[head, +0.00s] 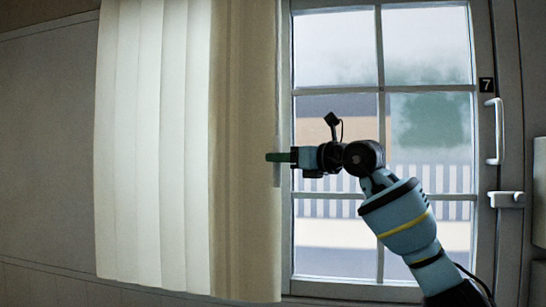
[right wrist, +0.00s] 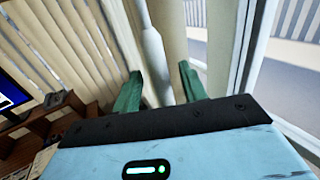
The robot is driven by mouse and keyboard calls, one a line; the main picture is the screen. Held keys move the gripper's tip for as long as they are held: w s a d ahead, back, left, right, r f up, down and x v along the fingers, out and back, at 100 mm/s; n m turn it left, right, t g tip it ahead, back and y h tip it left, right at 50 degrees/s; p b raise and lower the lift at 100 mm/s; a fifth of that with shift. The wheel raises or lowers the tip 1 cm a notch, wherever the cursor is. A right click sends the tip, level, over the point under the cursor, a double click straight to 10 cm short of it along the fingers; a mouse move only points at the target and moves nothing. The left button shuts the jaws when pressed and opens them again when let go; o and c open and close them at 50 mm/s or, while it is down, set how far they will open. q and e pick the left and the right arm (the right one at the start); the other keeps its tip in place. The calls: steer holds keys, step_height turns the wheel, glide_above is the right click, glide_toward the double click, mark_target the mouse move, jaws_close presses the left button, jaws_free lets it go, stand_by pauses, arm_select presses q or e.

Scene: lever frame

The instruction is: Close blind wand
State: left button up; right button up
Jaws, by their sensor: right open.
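The blind (head: 160,150) hangs as closely spaced cream vertical slats over the left part of the window; it also shows in the right wrist view (right wrist: 75,45). A pale rod that looks like the blind wand (right wrist: 153,55) hangs upright in the right wrist view, its lower part reaching down between the green fingers. My right gripper (head: 279,157) is at the blind's right edge; in the right wrist view (right wrist: 160,88) its fingers are open on either side of the wand, with gaps showing. The wand's lower end is hidden behind my gripper. My left gripper is out of view.
A paned glass door (head: 432,60) with a white handle (head: 495,130) stands to the right, behind my right arm. In the right wrist view a wooden desk (right wrist: 75,112) with a monitor (right wrist: 12,95) is at the left. The wall left of the blind is bare.

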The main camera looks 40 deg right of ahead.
steer(key=shift+x, duration=1.95)
steer(key=shift+c, duration=0.3)
jaws_close()
